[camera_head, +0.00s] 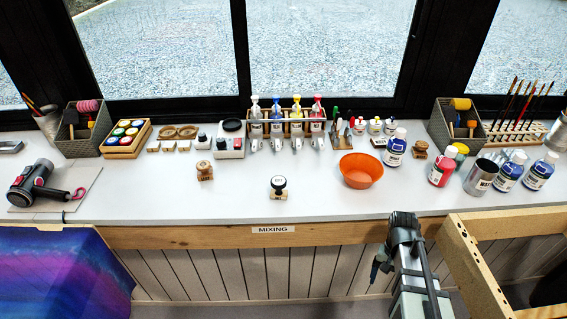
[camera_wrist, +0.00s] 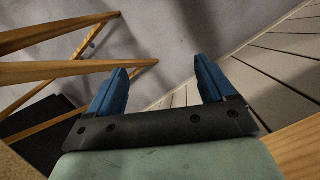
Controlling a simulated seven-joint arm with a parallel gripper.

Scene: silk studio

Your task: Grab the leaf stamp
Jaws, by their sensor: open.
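Several stamps stand on the white worktop in the head view, and I cannot read which one bears a leaf. One stamp with a black knob and wooden base (camera_head: 278,187) stands alone near the front middle. A wooden stamp (camera_head: 205,171) stands to its left and a bit farther back. Another wooden stamp (camera_head: 417,150) stands at the right, behind the paint bottles. My gripper (camera_wrist: 160,82) is open and empty in the wrist view, its blue fingers apart over the floor. No stamp shows in the wrist view.
An orange bowl (camera_head: 361,171) stands right of the black-knobbed stamp. A rack of bottles (camera_head: 287,127) stands behind. Blue and red bottles (camera_head: 441,167) crowd the right. A wooden frame (camera_head: 475,262) stands at front right. The worktop's front middle is mostly clear.

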